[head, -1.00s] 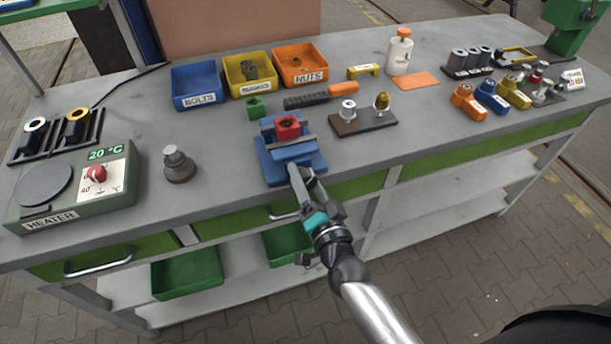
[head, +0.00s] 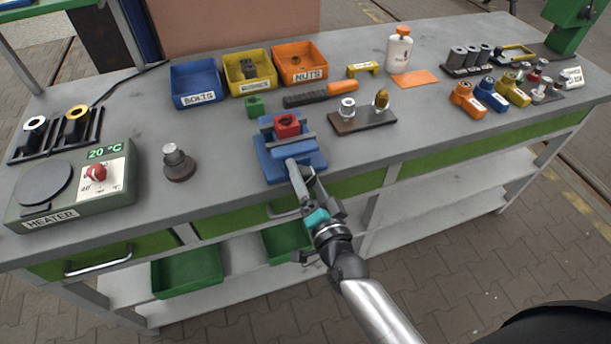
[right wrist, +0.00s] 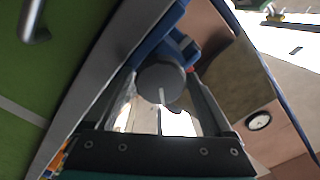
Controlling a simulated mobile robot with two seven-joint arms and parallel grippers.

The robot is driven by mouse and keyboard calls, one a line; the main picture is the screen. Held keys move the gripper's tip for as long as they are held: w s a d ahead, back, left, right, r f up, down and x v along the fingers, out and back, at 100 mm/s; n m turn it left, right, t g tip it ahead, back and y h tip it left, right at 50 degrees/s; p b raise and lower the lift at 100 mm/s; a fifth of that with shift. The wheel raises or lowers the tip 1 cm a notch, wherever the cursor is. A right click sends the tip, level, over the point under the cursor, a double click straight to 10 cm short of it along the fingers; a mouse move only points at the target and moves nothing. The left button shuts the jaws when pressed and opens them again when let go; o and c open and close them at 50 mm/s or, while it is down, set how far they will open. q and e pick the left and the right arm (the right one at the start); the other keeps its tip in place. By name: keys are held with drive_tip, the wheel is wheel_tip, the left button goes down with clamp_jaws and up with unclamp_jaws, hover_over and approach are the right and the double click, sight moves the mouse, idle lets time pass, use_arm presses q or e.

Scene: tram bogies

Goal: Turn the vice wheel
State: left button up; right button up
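The blue vice (head: 290,162) stands at the bench's front edge, with a red block (head: 287,124) in its jaws. Its wheel (right wrist: 162,83) shows in the right wrist view as a grey round disc with a pale line on its face. My right gripper (right wrist: 162,88) has one finger on each side of the wheel, close against its rim. In the head view my right gripper (head: 303,183) is at the front of the vice and largely hides the wheel. My left gripper is not in view.
A heater (head: 75,187) and a grey-topped knob-like part (head: 176,163) stand left of the vice. Blue, yellow and orange bins (head: 301,64) are behind it. A stand with two small parts (head: 362,122) is to its right. A drawer front (head: 345,190) lies below the bench edge.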

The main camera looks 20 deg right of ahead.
drive_tip(key=shift+o, duration=0.6)
